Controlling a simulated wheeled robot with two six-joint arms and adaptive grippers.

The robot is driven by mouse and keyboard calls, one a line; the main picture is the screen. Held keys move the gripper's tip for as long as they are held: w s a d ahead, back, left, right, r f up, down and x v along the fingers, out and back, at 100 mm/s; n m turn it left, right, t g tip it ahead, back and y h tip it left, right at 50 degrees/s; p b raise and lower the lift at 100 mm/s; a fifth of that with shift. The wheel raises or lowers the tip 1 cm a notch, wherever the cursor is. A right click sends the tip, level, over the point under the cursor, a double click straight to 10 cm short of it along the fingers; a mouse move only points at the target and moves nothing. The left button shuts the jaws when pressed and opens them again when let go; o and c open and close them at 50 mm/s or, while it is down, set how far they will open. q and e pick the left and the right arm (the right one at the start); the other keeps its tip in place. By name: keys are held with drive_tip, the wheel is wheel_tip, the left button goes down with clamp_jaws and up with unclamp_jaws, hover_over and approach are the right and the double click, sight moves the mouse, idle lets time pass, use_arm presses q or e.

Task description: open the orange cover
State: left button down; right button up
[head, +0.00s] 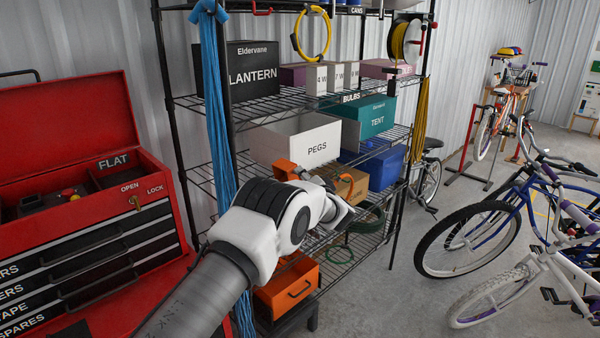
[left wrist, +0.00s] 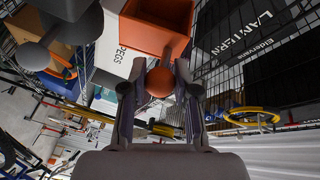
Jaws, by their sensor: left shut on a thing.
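The orange cover (left wrist: 158,35) is close in front of my left gripper (left wrist: 159,77) in the left wrist view. The gripper's two fingers are shut around a round orange knob (left wrist: 159,84) at the cover. In the head view an orange part (head: 286,170) shows just behind my left wrist, in front of the white PEGS box (head: 300,142). My left arm hides most of it, and the fingers are hidden there too. I cannot tell how far the cover stands open. My right gripper is not in view.
A wire shelf (head: 262,112) holds the LANTERN box (head: 253,80), the TENT box (head: 377,119) and a cardboard box (head: 352,186). An orange drawer (head: 286,290) with a handle is below. A red toolbox (head: 70,130) stands left.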

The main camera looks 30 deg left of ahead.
use_arm(q)
drive_tip(key=shift+w+d+r+m+g+p, duration=0.1)
drive_tip(key=shift+w+m+g+p, duration=0.2)
drive_tip(key=shift+w+m+p, duration=0.3)
drive_tip(key=shift+s, duration=0.1)
drive_tip(key=c, duration=0.9)
unclamp_jaws()
drive_tip(key=shift+o, duration=0.2)
drive_tip(key=shift+d, duration=0.1)
drive_tip(key=v, duration=1.1)
drive_tip(key=shift+s+d, duration=0.2)
drive_tip(key=shift+s, duration=0.15)
